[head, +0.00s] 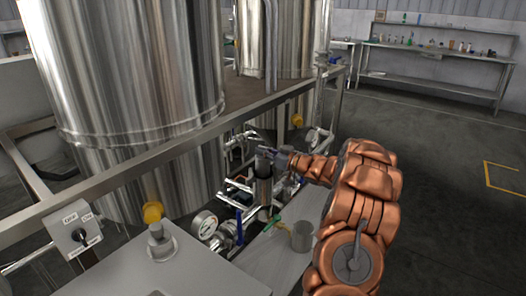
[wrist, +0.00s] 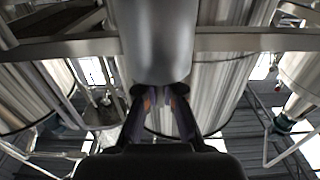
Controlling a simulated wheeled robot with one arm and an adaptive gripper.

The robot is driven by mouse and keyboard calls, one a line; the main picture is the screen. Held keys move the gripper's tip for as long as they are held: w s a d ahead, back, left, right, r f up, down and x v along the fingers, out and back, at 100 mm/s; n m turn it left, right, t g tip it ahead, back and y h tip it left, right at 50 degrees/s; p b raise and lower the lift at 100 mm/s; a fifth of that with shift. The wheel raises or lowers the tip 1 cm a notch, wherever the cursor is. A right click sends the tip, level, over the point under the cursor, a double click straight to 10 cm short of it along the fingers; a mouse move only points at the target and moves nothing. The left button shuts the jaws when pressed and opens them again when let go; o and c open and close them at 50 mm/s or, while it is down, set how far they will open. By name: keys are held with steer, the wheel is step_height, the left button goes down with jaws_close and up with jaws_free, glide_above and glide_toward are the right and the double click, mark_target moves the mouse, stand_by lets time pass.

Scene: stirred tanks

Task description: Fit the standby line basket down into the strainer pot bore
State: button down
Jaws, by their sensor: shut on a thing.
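My gripper (head: 274,156) is shut on a grey metal cylinder, which looks like the standby line basket. In the wrist view the basket (wrist: 158,40) is large and close, with its near end between the fingertips (wrist: 160,93). In the head view a dark upright cylinder, apparently the strainer pot (head: 264,190), stands in the pipework directly below the gripper. The gripper and pot overlap there, so I cannot tell where basket ends and pot begins, or whether the basket is in the bore. The bore is hidden.
A grey metal cup-like cylinder (head: 303,237) stands on the light bench below the gripper. A pressure gauge (head: 204,224), a blue-handled valve and a green-and-yellow handle (head: 279,225) crowd around the pot. Large steel tanks (head: 130,90) and a frame rail (head: 190,142) stand behind and left.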

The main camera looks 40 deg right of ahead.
mark_target(263, 170)
steer(key=shift+f+b, duration=1.25)
steer(key=shift+f, duration=2.7)
steer(key=c, duration=1.2)
jaws_free()
steer(key=shift+c, duration=0.2)
steer(key=v, duration=1.2)
